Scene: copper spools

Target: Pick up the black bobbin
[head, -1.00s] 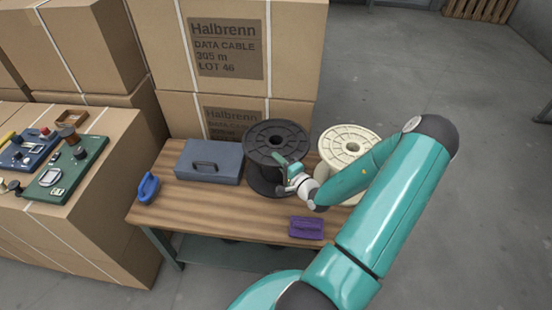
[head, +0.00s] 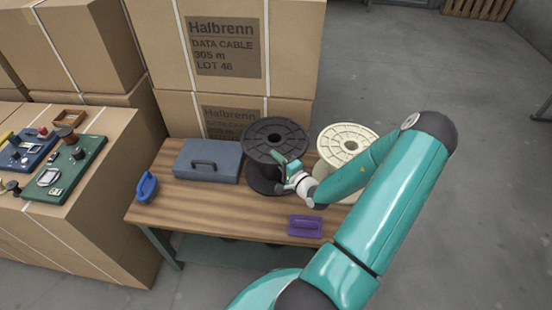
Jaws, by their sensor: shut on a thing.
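The black bobbin (head: 276,138) stands upright on the wooden workbench (head: 215,212), towards the back, between the blue-grey case and the cream spool. My gripper (head: 281,162) is at its front right side, shut on the bobbin around its upper flange edge. The jaws are small in the view, and part of the contact is hidden by the gripper itself. The bobbin's lower part looks to be at the bench top; I cannot tell whether there is a gap beneath it.
A cream spool (head: 345,138) stands just right of the bobbin, partly behind my arm. A blue-grey case (head: 207,161) is to the left, a blue-handled thing (head: 146,187) at the bench's left edge and a purple block (head: 305,226) in front. Cardboard boxes (head: 225,105) rise behind.

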